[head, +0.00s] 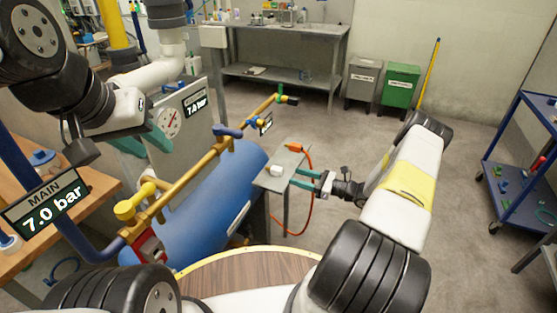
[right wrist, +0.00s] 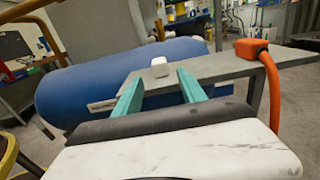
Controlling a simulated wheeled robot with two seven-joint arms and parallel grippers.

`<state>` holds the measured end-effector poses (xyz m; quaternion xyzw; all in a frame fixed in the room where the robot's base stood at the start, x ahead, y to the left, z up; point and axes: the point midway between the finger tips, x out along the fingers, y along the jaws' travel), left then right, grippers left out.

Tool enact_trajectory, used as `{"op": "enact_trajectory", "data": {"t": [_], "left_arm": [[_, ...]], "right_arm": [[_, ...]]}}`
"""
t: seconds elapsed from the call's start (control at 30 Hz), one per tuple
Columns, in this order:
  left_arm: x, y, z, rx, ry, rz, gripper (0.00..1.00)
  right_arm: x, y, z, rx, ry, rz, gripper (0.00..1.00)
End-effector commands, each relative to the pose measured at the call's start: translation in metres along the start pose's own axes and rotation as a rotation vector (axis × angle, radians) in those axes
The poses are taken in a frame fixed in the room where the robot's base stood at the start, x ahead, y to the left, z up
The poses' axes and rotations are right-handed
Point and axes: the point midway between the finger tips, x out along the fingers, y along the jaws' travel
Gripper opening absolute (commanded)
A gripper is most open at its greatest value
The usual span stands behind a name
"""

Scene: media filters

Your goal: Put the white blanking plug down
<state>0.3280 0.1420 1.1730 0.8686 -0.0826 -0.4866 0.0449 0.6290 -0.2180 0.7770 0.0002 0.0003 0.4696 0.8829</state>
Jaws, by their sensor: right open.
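The white blanking plug (head: 277,170) rests on the small grey side table (head: 284,154) beside the blue tank. In the right wrist view, the plug (right wrist: 159,67) stands on the table near its edge, just beyond the fingertips. My right gripper (head: 297,178) is open, its teal fingers apart and pointing at the plug. In the right wrist view, the right gripper (right wrist: 158,79) has nothing between its fingers. My left gripper (head: 142,141) is over the tank's left side, in front of the gauge panel; its teal fingers are spread and look empty.
An orange hose end (head: 295,147) lies on the side table, its hose hanging down. Yellow pipework (head: 200,165) runs above the blue tank (head: 215,205). A wooden bench (head: 60,205) is at left, a blue cart (head: 520,170) at right. The floor between is clear.

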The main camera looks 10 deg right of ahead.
Motion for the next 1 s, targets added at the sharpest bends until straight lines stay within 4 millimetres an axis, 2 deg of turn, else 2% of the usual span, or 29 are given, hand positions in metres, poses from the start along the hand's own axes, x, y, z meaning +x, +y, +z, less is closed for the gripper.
{"op": "enact_trajectory", "data": {"t": [0.03, 0.2, 0.37, 0.47, 0.57, 0.8, 1.0], "left_arm": [[0.000, 0.000, 0.000, 0.000, 0.000, 0.000, 0.36], [0.000, 0.000, 0.000, 0.000, 0.000, 0.000, 0.36], [0.000, 0.000, 0.000, 0.000, 0.000, 0.000, 0.36], [0.000, 0.000, 0.000, 0.000, 0.000, 0.000, 0.36], [0.000, 0.000, 0.000, 0.000, 0.000, 0.000, 0.36], [0.000, 0.000, 0.000, 0.000, 0.000, 0.000, 0.36], [0.000, 0.000, 0.000, 0.000, 0.000, 0.000, 0.36]], "right_arm": [[-0.010, -0.001, 0.000, 0.000, 0.001, -0.003, 0.48], [-0.031, -0.001, 0.000, -0.001, 0.001, -0.002, 0.48], [-0.033, 0.002, 0.012, -0.029, 0.018, 0.034, 0.48], [-0.023, 0.009, 0.041, -0.102, 0.065, 0.117, 0.48], [-0.010, 0.024, 0.082, -0.217, 0.138, 0.242, 0.48], [0.007, 0.079, 0.178, -0.547, 0.329, 0.545, 0.48], [0.003, 0.131, 0.245, -0.846, 0.474, 0.755, 0.48]]}}
